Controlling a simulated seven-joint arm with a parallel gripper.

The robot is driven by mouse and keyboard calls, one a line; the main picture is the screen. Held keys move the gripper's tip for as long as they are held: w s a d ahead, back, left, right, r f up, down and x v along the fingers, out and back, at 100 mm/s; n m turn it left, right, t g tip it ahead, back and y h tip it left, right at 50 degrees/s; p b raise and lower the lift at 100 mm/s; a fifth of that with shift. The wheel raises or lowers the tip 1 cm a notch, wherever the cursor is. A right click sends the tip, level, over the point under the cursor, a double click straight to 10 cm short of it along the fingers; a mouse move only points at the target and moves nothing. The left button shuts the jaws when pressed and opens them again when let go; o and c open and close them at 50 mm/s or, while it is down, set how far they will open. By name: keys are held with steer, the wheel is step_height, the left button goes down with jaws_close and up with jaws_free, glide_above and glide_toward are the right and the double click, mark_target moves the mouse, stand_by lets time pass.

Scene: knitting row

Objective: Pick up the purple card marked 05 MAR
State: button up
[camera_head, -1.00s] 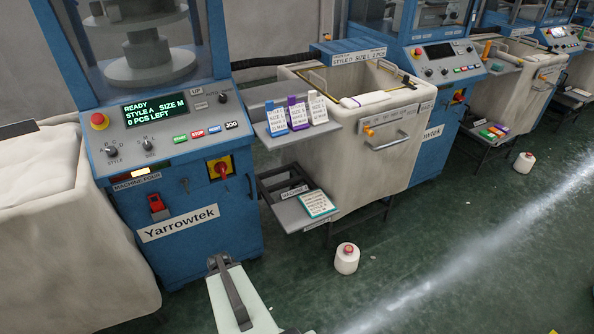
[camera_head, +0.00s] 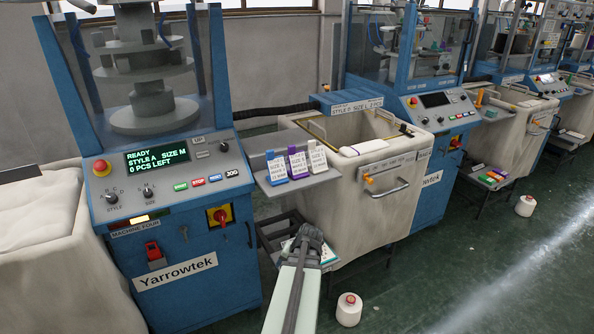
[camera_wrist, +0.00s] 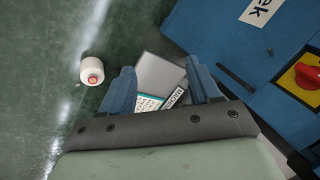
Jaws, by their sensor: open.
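The purple card (camera_head: 297,162) stands in the middle of a row of three on the grey upper shelf (camera_head: 322,180) beside the machine. A blue card (camera_head: 275,168) is left of it and a white card (camera_head: 317,157) right of it. Their small print is too fine to read surely. My gripper (camera_head: 310,232) is below and in front of that shelf, apart from the cards. In the wrist view my gripper (camera_wrist: 160,70) has its two blue fingers spread with nothing held between them. The purple card is not seen there.
A lower shelf (camera_wrist: 158,72) with a teal-edged card (camera_wrist: 149,102) lies beyond my fingers. The blue machine (camera_head: 190,250) stands left, a cream bin (camera_head: 350,215) behind the shelves. A yarn cone (camera_head: 349,310) stands on the floor. More small cards (camera_head: 493,177) lie farther right.

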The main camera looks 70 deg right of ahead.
steer(key=s+d+r+m+t+h, duration=0.2)
steer(key=s+d+r+m+h, duration=0.15)
steer(key=d+r, duration=0.55)
steer(key=m+t+h, duration=0.6)
steer(key=m+h, duration=0.2)
steer(key=m, duration=1.6)
glide_toward(293, 149)
steer(key=shift+n, duration=0.25)
steer(key=x, duration=1)
steer(key=shift+w+d, duration=0.25)
steer(key=shift+w, duration=0.1)
jaws_close()
